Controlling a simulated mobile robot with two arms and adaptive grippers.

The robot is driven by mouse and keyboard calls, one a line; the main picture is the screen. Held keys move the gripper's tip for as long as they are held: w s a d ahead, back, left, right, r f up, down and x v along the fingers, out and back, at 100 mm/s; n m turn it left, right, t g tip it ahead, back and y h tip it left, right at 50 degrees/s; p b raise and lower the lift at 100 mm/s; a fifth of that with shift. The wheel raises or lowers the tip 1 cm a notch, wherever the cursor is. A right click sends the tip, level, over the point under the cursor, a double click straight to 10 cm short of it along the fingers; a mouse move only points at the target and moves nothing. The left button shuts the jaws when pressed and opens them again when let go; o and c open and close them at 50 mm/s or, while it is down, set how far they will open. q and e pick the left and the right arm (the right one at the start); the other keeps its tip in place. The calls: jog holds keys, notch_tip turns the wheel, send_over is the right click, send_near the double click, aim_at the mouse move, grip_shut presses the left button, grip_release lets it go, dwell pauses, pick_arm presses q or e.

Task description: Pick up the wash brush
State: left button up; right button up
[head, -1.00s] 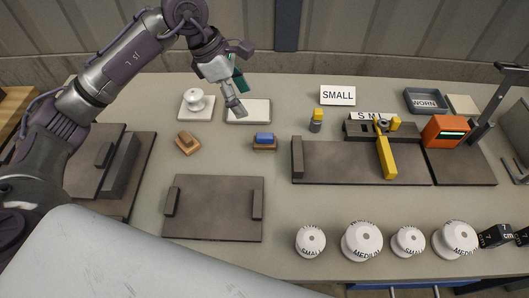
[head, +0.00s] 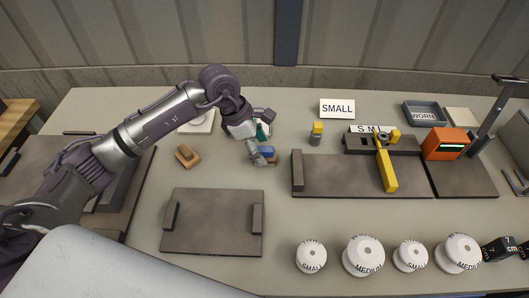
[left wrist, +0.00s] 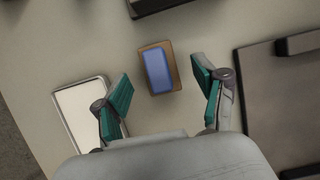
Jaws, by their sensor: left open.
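The wash brush appears to be the blue-topped wooden block (head: 267,151) lying on the table. The left wrist view shows its blue top (left wrist: 158,72) and brown wooden base (left wrist: 175,82) fully. My left gripper (left wrist: 162,69) is open, its teal-padded fingers spread on either side of the block with gaps to both. My right gripper is not in view.
A dark plate with raised ends (head: 212,222) is in front, and a dark fixture base (head: 350,178) to the right. A white-topped tray (left wrist: 80,112) shows in the left wrist view. White insulators (head: 363,255) line the front right.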

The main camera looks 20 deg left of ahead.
pick_arm(q)
jog(key=shift+x, duration=1.45)
jog(key=c, duration=1.3)
jog(key=shift+o, duration=0.2)
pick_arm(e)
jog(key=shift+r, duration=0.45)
pick_arm(q)
jog(key=shift+w+r, duration=0.1)
jog(key=shift+r, duration=0.05)
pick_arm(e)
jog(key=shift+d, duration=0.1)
pick_arm(q)
jog(key=shift+r, duration=0.25)
jog(key=r, duration=0.1)
jog(key=r+b, duration=0.1)
jog(key=r, duration=0.1)
jog(key=shift+d+r, duration=0.3)
jog(key=shift+d, duration=0.1)
jog(key=s+d+r+b, duration=0.2)
jog(key=d+r, duration=0.4)
jog(key=d, duration=0.4)
jog(key=shift+s+d+r, duration=0.3)
jog(key=shift+s+r, duration=0.05)
jog(key=shift+s, duration=0.15)
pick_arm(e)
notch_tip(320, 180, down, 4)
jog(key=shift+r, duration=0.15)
